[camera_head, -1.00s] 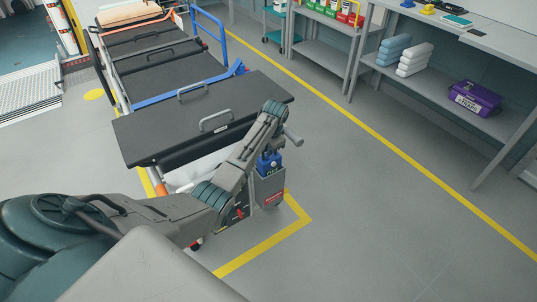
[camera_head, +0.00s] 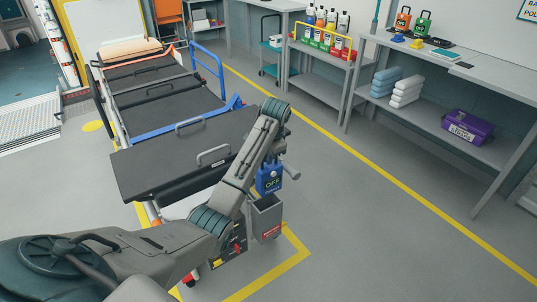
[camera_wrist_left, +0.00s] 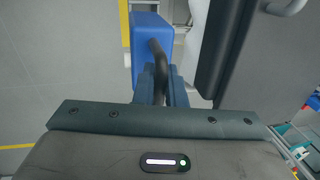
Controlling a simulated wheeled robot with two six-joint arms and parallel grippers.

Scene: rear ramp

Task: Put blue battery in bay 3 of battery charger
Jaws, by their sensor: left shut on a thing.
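The blue battery (camera_head: 269,181), with a dark display reading "OFF", hangs upright just above an open grey holder (camera_head: 266,217) at the stretcher's near end. My left gripper (camera_head: 271,163) is shut on its dark handle; the arm hides part of the jaws. In the left wrist view, my left gripper (camera_wrist_left: 161,88) holds the black handle of the blue battery (camera_wrist_left: 150,45). An orange battery-like unit (camera_head: 403,19) and a green one (camera_head: 422,23) stand on the bench at the back right. I cannot make out a charger or its bays for certain. My right gripper is not in view.
The stretcher (camera_head: 165,165) lies close by on the left. A workbench (camera_head: 465,73) stands at right, with a purple case (camera_head: 467,127) and folded towels on its lower shelf. A yellow rack (camera_head: 322,40) holds several bottles. Grey floor between is clear.

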